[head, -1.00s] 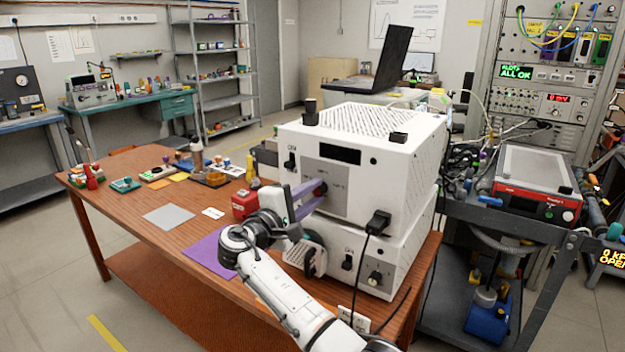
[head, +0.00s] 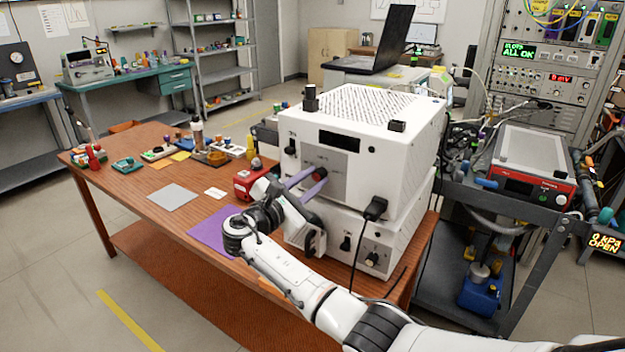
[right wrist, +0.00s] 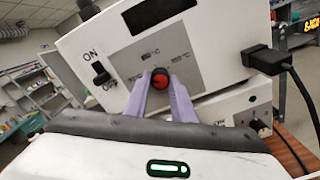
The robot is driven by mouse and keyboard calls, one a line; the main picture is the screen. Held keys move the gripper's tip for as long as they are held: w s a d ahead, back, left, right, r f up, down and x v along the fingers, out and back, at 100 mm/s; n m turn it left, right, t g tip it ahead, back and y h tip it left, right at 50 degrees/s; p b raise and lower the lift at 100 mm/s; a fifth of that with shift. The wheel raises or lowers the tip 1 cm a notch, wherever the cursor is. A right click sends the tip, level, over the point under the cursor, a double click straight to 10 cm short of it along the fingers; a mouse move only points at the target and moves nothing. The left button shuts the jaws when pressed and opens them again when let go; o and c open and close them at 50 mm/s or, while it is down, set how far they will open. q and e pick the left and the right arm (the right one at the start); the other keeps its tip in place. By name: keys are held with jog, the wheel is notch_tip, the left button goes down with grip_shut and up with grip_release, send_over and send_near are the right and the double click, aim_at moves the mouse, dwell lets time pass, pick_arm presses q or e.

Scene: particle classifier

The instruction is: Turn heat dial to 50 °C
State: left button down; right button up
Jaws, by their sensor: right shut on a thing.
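The heat dial is a round red-and-black knob (right wrist: 160,78) on the grey front panel (right wrist: 183,62) of the upper white box (head: 375,130). In the right wrist view the panel appears tilted, with small °C markings too blurred to read fully. My right gripper (head: 320,173) has purple fingers, one on each side of the knob, and is shut on it. The fingers also show in the right wrist view (right wrist: 161,88). They partly hide the knob in the head view. The box's display (right wrist: 152,12) is dark. My left gripper is not in view.
A black ON/OFF switch (right wrist: 101,73) sits left of the panel. A black plug (head: 375,208) and cable stick out right of it. A second white box (head: 335,235) stands underneath. A red block (head: 250,181) and purple mat (head: 212,232) lie on the wooden table nearby.

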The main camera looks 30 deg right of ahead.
jog(key=shift+f+n, duration=0.1)
jog(key=shift+n, duration=0.4)
jog(key=o, duration=1.1)
jog(key=shift+c, duration=0.2)
jog(key=shift+a, duration=0.1)
jog(key=b+v, duration=0.1)
jog(key=v, duration=0.9)
jog(key=shift+s, duration=0.1)
